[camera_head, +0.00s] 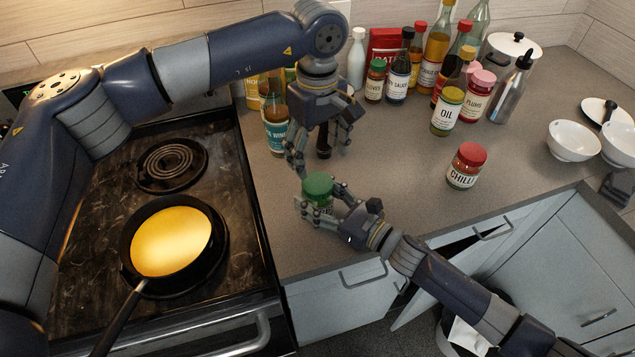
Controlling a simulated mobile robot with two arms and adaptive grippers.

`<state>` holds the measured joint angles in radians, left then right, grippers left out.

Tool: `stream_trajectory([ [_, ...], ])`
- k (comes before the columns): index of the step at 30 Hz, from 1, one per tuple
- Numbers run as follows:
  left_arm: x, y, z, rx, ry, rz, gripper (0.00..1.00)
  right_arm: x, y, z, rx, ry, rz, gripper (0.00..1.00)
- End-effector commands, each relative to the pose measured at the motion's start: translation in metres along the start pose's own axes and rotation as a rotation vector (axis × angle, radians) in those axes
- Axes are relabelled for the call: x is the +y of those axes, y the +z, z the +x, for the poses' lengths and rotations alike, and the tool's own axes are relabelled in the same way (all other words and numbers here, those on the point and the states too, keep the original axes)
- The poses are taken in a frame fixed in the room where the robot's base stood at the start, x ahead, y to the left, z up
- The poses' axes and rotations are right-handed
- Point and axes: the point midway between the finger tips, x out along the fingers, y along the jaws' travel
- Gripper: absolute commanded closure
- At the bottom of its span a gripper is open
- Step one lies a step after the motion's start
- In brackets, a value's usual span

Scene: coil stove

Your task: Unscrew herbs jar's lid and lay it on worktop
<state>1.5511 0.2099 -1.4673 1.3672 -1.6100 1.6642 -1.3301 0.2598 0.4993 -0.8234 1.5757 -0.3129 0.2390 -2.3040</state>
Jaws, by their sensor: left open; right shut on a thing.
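A small jar (317,203) with a green lid (318,183) stands near the front left of the worktop (400,190), and I take it as the herbs jar. Its label is hidden by fingers. The lid sits on top of the jar. My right gripper (322,208) comes in from the lower right and is shut on the jar's body. My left gripper (320,157) points down above the lid, open and empty, its fingers spread to either side. It appears clear of the lid.
The chilli jar (466,166) stands to the right, with bare worktop between. Bottles and jars, including the oil bottle (447,110), crowd the back. A dark bottle (324,140) is partly behind my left gripper. A pan (172,247) sits on the stove at left; bowls (573,141) at right.

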Motion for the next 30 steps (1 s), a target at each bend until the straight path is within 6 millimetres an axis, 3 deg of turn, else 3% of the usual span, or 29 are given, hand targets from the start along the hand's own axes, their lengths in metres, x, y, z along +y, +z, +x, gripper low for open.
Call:
stream_trajectory([
  [9, 0.0, 0.0, 0.0, -0.001, 0.0, 0.289, 0.29, 0.0, 0.001, 0.0, -0.002, 0.0, 0.0, 1.0],
  [14, 0.0, 0.0, 0.007, -0.002, -0.001, 0.344, 0.29, 0.0, 0.001, 0.0, -0.002, 0.0, 0.0, 1.0],
  [24, -0.001, 0.0, 0.058, -0.002, -0.001, 0.344, 0.29, 0.0, 0.001, 0.0, -0.003, 0.001, 0.0, 1.0],
  [30, 0.0, 0.0, 0.076, -0.001, 0.0, 0.343, 0.29, 0.0, 0.002, 0.0, -0.003, 0.001, 0.0, 1.0],
])
